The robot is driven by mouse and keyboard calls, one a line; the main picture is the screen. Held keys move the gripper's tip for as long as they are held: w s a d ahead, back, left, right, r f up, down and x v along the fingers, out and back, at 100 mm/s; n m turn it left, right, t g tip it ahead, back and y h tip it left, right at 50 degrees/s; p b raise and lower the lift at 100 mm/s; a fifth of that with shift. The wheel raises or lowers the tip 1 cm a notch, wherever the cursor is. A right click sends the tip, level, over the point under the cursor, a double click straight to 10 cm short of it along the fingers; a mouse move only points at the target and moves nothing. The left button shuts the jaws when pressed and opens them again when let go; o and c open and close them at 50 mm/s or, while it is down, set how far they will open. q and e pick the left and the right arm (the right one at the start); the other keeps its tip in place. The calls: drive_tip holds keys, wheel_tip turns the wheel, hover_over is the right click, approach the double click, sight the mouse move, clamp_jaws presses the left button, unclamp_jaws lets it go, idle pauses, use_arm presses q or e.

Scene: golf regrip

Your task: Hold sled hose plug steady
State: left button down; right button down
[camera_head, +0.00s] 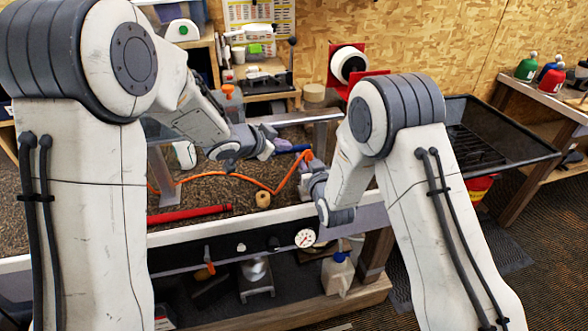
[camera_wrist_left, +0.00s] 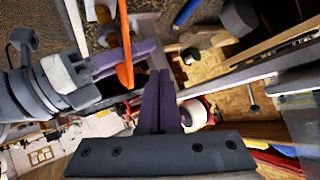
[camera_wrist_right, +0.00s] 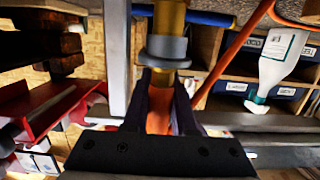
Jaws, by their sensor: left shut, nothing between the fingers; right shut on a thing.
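My right gripper (camera_wrist_right: 161,90) is shut on the orange hose plug (camera_wrist_right: 159,118), which shows between its dark fingers in the right wrist view. A grey collar (camera_wrist_right: 166,48) on a brass-coloured cylinder (camera_wrist_right: 169,16) lies just past the fingertips; I cannot tell if the plug touches it. In the left wrist view the orange plug (camera_wrist_left: 125,73) also shows at the right gripper's purple fingers. In the head view the orange hose (camera_head: 262,185) runs across the bench towards the right gripper. My left gripper (camera_wrist_left: 161,74) is shut and empty, with its fingers together, beside the right one.
A red bar (camera_head: 189,214) and a small tan ring (camera_head: 263,199) lie on the speckled bench top. A round dial (camera_head: 305,238) is on the bench front. A black tray (camera_head: 490,140) stands at the right. A white bottle (camera_wrist_right: 279,55) shows in the right wrist view.

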use_arm(q)
drive_tip(key=s+a+f+m+g+h, duration=0.1)
drive_tip(key=a+f+h, duration=0.1)
drive_tip(key=s+a+f+m+g+h, duration=0.1)
drive_tip(key=s+a+g+h, duration=0.1)
drive_tip(key=h, duration=0.1)
drive_tip(key=s+a+f+m+g+h, duration=0.1)
drive_tip(key=a+f+g+h, duration=0.1)
drive_tip(key=h, duration=0.1)
drive_tip(key=shift+s+a+f+m, duration=0.25)
drive_tip(key=shift+a+f+m, duration=0.05)
drive_tip(key=shift+m, duration=0.1)
drive_tip(key=x, duration=1)
drive_tip(key=shift+d+r, duration=0.1)
drive_tip(key=shift+r, duration=0.1)
drive_tip(key=shift+f, duration=1.05)
